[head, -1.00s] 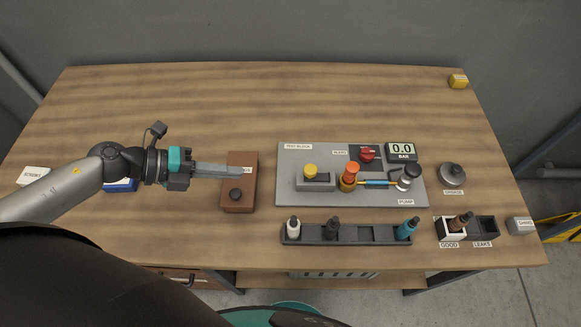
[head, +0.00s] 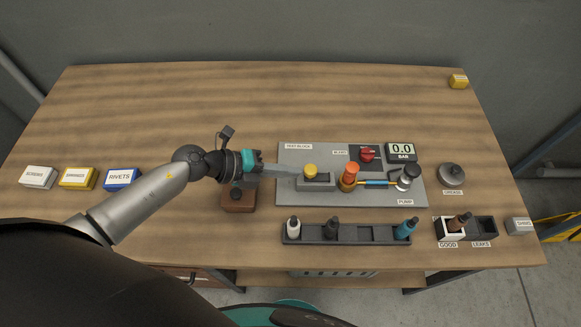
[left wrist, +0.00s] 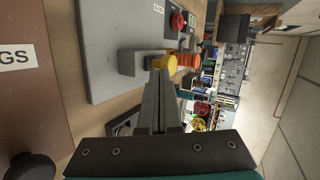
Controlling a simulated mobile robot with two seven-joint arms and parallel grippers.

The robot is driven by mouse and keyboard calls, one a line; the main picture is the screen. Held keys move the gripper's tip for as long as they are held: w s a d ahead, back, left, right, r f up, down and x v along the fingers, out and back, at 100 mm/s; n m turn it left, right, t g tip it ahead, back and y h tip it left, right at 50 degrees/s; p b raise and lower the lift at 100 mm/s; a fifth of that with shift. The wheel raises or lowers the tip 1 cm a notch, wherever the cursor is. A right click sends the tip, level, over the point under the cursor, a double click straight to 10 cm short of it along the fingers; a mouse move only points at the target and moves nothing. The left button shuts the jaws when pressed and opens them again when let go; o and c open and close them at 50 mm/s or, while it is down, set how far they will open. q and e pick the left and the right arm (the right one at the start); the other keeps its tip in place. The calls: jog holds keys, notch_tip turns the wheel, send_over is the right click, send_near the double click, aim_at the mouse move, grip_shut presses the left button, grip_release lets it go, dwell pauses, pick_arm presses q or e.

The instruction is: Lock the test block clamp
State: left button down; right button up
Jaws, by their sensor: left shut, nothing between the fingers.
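In the left wrist view the shut fingers (left wrist: 158,90) partly cover the block and knob. My right gripper is not in view.
On the plate are an orange-capped valve (head: 351,170), a red knob (head: 367,154), a gauge reading 0.0 bar (head: 401,151) and a pump (head: 408,176). A brown box (head: 240,202) sits under my left wrist. A tray of bottles (head: 345,236) lies in front.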

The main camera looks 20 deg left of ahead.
aim_at(311, 172)
pick_arm(q)
jog(key=shift+w+d, duration=0.15)
jog(key=shift+d, duration=0.1)
jog(key=shift+w+d+r+p, duration=0.1)
jog(key=shift+w+d+p, duration=0.15)
jog(key=shift+d+p, duration=0.45)
jog(key=shift+w+d+p, duration=0.25)
jog(key=shift+d+p, duration=0.05)
jog(key=shift+d, duration=0.7)
jog(key=shift+s, duration=0.1)
